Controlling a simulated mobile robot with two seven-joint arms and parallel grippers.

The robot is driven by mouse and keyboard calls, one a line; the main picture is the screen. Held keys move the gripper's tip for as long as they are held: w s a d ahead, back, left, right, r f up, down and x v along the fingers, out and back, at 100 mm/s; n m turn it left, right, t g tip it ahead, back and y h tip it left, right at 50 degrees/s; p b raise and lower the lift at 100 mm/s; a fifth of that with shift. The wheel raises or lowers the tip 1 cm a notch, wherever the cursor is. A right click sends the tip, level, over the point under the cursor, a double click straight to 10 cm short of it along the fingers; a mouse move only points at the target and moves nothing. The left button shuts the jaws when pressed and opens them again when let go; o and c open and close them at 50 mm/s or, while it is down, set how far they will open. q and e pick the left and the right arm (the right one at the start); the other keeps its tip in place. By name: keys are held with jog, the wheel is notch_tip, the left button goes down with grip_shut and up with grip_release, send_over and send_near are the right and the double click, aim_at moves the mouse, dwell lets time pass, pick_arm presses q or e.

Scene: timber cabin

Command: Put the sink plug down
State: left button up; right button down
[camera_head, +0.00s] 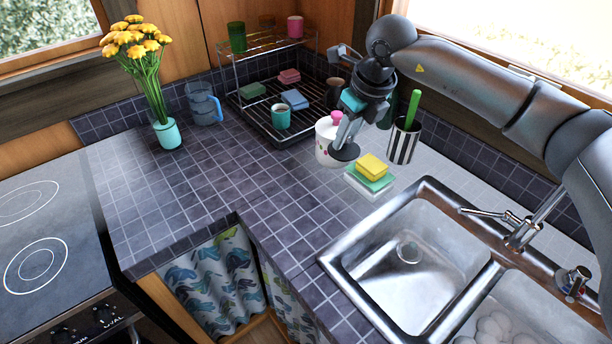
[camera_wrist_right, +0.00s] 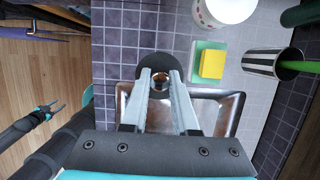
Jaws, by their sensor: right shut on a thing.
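The sink plug (camera_head: 343,153) is a dark round disc in my right gripper (camera_head: 346,136). The fingers are shut on its small middle part, and the disc hangs below the fingertips. In the head view it overlaps the white pot and is left of the sponges. In the right wrist view the plug (camera_wrist_right: 160,56) shows behind the fingertips (camera_wrist_right: 160,76), over the tiles by the sink rim. I cannot tell its exact height above the counter. My left gripper (camera_wrist_right: 52,108) shows small at the left of the wrist view, its fingers apart and empty.
The steel sink (camera_head: 405,248) is at the right front. A white pot (camera_head: 325,148), a yellow sponge (camera_head: 373,166) on a green one, and a striped cup (camera_head: 403,144) stand close by. A dish rack (camera_head: 270,125) is behind. The tiled counter (camera_head: 240,185) is clear in the middle.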

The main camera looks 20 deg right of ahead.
notch_tip(320, 180, down, 19)
jog(key=shift+f, duration=0.15)
dwell(0.4)
jog(key=shift+f, duration=0.15)
jog(key=c, duration=0.7)
grip_release()
jog(key=shift+s+r, duration=0.15)
jog(key=shift+r, duration=0.45)
jog(key=v, duration=1.1)
jog(key=shift+s+r+p, duration=0.1)
jog(key=shift+p, duration=0.25)
